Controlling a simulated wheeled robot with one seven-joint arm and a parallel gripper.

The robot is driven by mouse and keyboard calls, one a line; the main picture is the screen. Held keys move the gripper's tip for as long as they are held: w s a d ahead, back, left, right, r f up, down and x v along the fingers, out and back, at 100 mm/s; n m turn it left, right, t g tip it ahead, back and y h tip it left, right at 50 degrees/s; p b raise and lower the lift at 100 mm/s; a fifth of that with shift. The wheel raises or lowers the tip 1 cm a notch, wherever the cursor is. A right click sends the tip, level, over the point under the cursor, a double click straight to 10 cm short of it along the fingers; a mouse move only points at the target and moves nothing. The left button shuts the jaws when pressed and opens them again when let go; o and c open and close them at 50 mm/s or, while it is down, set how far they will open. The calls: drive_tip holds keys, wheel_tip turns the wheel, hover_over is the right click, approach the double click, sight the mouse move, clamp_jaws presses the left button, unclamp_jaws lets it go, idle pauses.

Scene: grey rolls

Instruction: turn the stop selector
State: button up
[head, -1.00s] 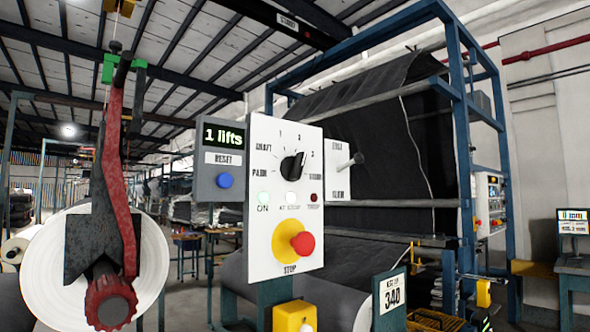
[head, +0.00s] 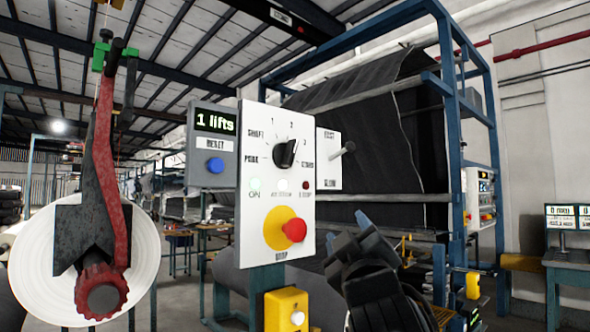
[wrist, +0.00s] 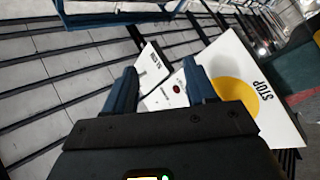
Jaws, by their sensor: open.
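The stop selector (head: 285,154) is a black rotary knob on the upper part of a white panel (head: 250,225) in the head view. Its pale mark points up and to the right, between 2 and 3; the scale also has 1 and word labels. My gripper (head: 352,235) is dark, at the lower right of the panel, apart from the knob. In the wrist view my gripper (wrist: 160,82) shows two blue fingers spread apart with nothing between them. The white panel (wrist: 262,115) appears tilted beyond the right finger; I cannot make out the knob there.
A red stop button (head: 294,230) on a yellow disc sits below the knob. A grey box (head: 213,178) reading "1 lifts" adjoins on the left, a lever (head: 344,150) on the right. A large white roll (head: 140,265) with a red arm stands far left.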

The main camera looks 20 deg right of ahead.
drive_tip(key=o, duration=0.3)
wheel_tip(320, 180, up, 8)
drive_tip(key=n+t+y, duration=0.1)
drive_tip(key=y, duration=0.2)
drive_tip(key=shift+w+d+f+n+b, duration=0.25)
drive_tip(key=shift+w+n+b, duration=0.1)
drive_tip(key=shift+n, duration=0.05)
drive_tip(key=shift+o, duration=0.6)
drive_tip(key=r+n+y, duration=0.1)
drive_tip(key=a+r+n+y, duration=0.1)
drive_tip(key=r+y, duration=0.1)
drive_tip(key=r+n+y, duration=0.1)
drive_tip(key=r+y, duration=0.1)
drive_tip(key=shift+s+a+r+n+b, duration=0.1)
drive_tip(key=shift+s+a+n+b, duration=0.2)
drive_tip(key=shift+b, duration=0.05)
drive_tip(key=n+g+y+b, duration=0.1)
drive_tip(key=n+g+y, duration=0.3)
drive_tip(key=n+y, duration=0.3)
approach(293, 151)
drive_tip(key=w+n, duration=0.1)
drive_tip(key=w, duration=0.1)
drive_tip(key=shift+h, duration=0.3)
drive_tip(key=x, duration=0.5)
drive_tip(key=p+x, duration=0.1)
drive_tip(key=x, duration=0.1)
drive_tip(key=shift+w+a, duration=0.15)
drive_tip(key=shift+a, duration=0.3)
drive_tip(key=shift+r, duration=0.1)
drive_tip(key=c, duration=1)
